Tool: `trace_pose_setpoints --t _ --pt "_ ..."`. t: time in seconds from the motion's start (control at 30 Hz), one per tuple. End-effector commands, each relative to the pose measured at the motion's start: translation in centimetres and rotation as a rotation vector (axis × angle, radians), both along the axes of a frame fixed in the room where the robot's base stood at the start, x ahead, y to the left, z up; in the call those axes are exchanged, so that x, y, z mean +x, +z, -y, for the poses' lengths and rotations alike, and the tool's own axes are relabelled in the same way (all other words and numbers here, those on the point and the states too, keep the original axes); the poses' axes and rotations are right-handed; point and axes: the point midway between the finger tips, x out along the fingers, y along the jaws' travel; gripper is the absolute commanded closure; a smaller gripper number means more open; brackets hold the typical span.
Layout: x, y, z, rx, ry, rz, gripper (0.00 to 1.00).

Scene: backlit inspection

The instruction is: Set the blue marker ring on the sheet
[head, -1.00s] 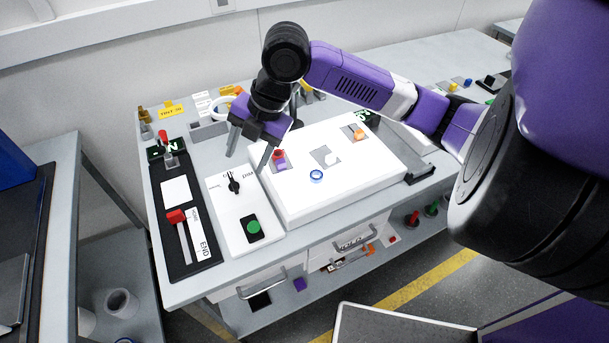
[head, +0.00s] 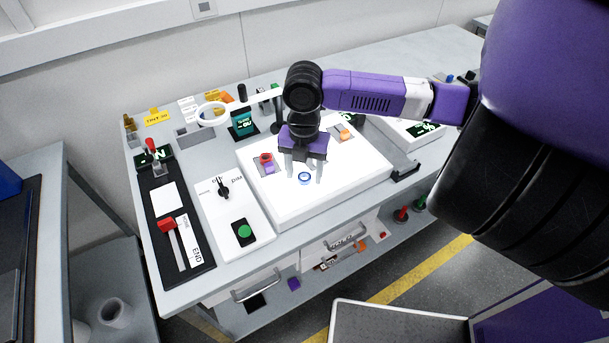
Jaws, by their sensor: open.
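The blue marker ring (head: 304,179) lies on the bright white top of the light panel (head: 345,193), near its front middle. My gripper (head: 304,172) is open, pointing down over the panel, with its two fingers to the left and right of the ring in the picture. Whether the fingertips are at the ring's height or above it I cannot tell. Small grey squares lie on the panel, one by a red and purple piece (head: 267,164) and one by an orange piece (head: 345,134). My gripper hides the middle square. Which surface is the sheet is not clear.
Left of the panel are a white plate with a black knob (head: 223,188) and green button (head: 244,231), and a black slider board with a red handle (head: 167,224). A white ring-shaped magnifier (head: 212,114) stands behind. The panel's front right is clear.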

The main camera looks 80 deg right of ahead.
Motion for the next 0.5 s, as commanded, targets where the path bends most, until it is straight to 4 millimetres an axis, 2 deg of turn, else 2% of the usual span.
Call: trace_pose_setpoints --t 0.1,0.3,0.5 --pt "0.02 -0.63 -0.01 0.0 -0.001 0.001 0.43" --pt "0.02 -0.68 0.01 -0.001 0.0 0.001 0.43" --pt "0.03 -0.65 0.01 -0.001 0.0 0.001 0.83"
